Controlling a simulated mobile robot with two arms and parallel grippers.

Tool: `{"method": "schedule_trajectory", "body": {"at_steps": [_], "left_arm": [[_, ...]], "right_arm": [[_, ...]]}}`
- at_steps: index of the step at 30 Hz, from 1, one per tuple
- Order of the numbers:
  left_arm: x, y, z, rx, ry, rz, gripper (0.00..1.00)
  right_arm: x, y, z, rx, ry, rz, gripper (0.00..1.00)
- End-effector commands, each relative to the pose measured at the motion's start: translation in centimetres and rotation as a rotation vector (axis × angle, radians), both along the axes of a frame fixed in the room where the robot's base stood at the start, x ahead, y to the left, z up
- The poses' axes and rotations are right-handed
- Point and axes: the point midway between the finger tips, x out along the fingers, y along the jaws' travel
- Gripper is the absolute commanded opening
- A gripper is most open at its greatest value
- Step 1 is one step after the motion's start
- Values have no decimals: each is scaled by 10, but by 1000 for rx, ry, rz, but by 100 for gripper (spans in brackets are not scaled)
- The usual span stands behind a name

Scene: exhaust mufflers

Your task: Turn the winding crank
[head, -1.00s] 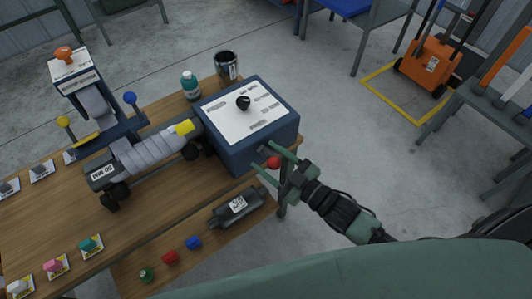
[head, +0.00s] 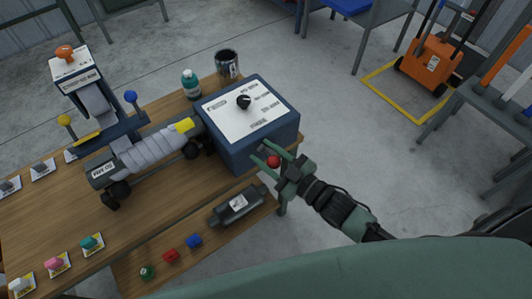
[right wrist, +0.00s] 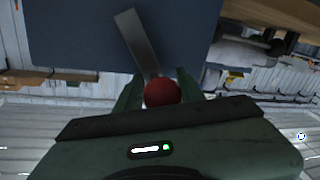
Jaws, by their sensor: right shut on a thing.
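The winding machine is a dark blue box (head: 245,140) with a white labelled top and a black knob, at the right end of the wooden bench. Its crank has a flat grey arm (right wrist: 138,40) and a red ball knob (right wrist: 163,93), which also shows in the head view (head: 273,161). My right gripper (head: 270,157) is at the box's front right side, its green fingers on either side of the red knob and shut on it. The crank arm slants up and left from the knob in the right wrist view. My left gripper is out of view.
A grey wound roll (head: 150,152) lies left of the box. A teal bottle (head: 191,85) and a dark can (head: 227,64) stand behind it. A dark muffler (head: 238,205) and several coloured pieces lie on the lower shelf.

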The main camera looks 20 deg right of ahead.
Motion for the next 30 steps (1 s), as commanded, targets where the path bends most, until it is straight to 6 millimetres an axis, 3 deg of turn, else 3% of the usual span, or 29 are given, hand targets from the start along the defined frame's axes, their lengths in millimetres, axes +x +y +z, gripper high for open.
{"method": "schedule_trajectory", "body": {"at_steps": [19,30], "left_arm": [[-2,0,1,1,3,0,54],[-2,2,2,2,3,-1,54]], "right_arm": [[-2,-1,0,59,29,6,0],[4,-18,6,303,122,6,0]]}}
